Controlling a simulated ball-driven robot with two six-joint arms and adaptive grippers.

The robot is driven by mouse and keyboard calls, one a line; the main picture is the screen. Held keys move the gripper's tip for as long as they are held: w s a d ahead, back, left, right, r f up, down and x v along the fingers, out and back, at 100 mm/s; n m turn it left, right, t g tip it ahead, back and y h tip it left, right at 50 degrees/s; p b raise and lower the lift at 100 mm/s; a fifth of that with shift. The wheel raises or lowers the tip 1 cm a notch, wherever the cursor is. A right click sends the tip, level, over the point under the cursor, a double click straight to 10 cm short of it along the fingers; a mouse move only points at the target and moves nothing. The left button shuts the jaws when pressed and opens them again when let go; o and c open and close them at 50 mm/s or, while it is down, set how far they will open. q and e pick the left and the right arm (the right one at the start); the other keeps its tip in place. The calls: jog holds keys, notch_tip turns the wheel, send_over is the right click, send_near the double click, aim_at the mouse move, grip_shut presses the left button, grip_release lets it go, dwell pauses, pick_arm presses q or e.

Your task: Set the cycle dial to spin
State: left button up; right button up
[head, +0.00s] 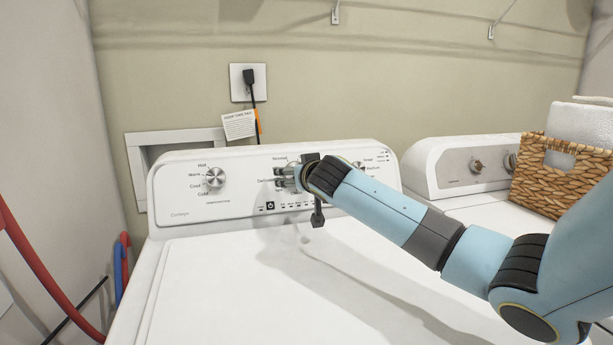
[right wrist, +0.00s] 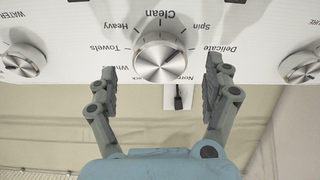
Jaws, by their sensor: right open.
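The cycle dial (right wrist: 160,58) is a round silver knob in the middle of the washer's white panel. The right wrist view shows it upside down, ringed by labels such as Spin, Clean, Heavy, Towels and Delicate. I cannot tell where its pointer sits. In the head view the dial is mostly hidden behind my right gripper (head: 285,178). My right gripper (right wrist: 160,88) is open, with one finger on each side of the dial and nothing held between them. I cannot tell whether the fingers touch it. My left gripper is not in view.
A temperature knob (head: 215,177) sits left on the washer panel (head: 180,215). Another washer knob (head: 358,166) is right of my gripper. A dryer (head: 430,170) carrying a wicker basket (head: 545,190) stands to the right. The washer lid (head: 230,290) is clear.

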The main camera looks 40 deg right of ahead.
jog(key=v, duration=0.9)
jog(key=shift+s+a, duration=0.15)
jog(key=shift+s, duration=0.1)
